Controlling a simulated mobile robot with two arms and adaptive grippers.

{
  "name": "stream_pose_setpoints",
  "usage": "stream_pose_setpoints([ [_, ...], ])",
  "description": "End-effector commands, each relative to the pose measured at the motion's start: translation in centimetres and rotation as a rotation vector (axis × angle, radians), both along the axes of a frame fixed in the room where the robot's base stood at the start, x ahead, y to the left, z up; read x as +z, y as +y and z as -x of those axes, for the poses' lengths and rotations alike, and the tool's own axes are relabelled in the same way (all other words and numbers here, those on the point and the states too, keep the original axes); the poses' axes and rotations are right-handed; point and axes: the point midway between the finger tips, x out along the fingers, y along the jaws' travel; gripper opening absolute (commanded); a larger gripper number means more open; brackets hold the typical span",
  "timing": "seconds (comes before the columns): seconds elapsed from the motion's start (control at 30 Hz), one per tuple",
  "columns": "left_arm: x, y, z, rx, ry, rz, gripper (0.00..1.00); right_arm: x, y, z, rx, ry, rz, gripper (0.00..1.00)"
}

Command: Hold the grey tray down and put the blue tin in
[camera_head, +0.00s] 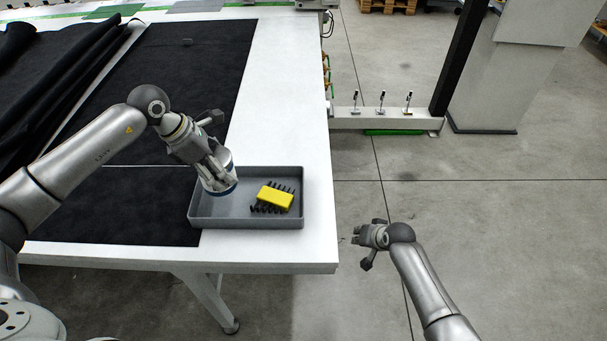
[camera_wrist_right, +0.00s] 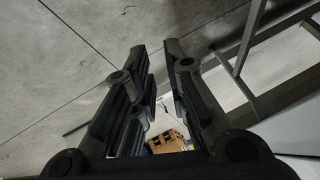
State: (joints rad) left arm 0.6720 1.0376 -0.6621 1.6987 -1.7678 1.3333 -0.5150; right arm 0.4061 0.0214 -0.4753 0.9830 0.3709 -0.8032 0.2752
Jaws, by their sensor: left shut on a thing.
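The grey tray (camera_head: 247,222) lies on the white table near its front right corner. My left gripper (camera_head: 214,170) is shut on the blue tin (camera_head: 224,189), which looks pale with a dark blue band at its lower end. The tin is slightly tilted over the left part of the tray. I cannot tell whether it touches the tray floor. The gripper's fingers hide part of the tin. My right gripper (camera_head: 364,246) is open and empty, right of the table edge and apart from the tray. Its spread fingers also show in the right wrist view (camera_wrist_right: 157,62).
A yellow block with black pins (camera_head: 274,198) lies in the tray's right part. Black cloth (camera_head: 140,205) covers the table left of the tray. The white table strip (camera_head: 300,110) behind the tray is bare. A dark post (camera_head: 459,55) stands at the back right.

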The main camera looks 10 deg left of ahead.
Motion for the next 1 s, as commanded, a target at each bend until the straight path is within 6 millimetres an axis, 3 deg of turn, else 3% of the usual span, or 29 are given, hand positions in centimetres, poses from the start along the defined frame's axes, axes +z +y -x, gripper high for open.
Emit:
stream_pose_setpoints([
  [0.03,0.1,0.0,-0.1,0.001,-0.003,0.001,0.16,2.7,1.1,-1.8,0.009,-0.022,-0.018,0.14],
  [0.2,0.1,0.0,-0.1,0.001,-0.003,0.001,0.16,11.0,4.7,-5.8,0.045,-0.065,-0.071,0.14],
  [0.4,0.1,0.0,-0.1,0.001,-0.003,0.001,0.16,21.4,8.9,-8.5,0.108,-0.113,-0.116,0.14],
  [0.53,0.1,0.0,-0.1,0.001,-0.003,0.001,0.16,24.9,13.4,-5.1,0.164,-0.051,-0.061,0.14],
  [0.7,0.1,0.0,-0.1,0.001,-0.003,0.001,0.16,28.1,16.4,-0.5,0.192,0.004,0.060,0.14],
  [0.9,0.1,0.0,-0.1,0.001,-0.003,0.001,0.16,29.4,16.8,3.7,0.173,0.033,0.215,0.14],
  [1.0,0.1,0.0,-0.1,0.001,-0.003,0.001,0.16,29.7,16.5,4.9,0.160,0.035,0.268,0.14],
])
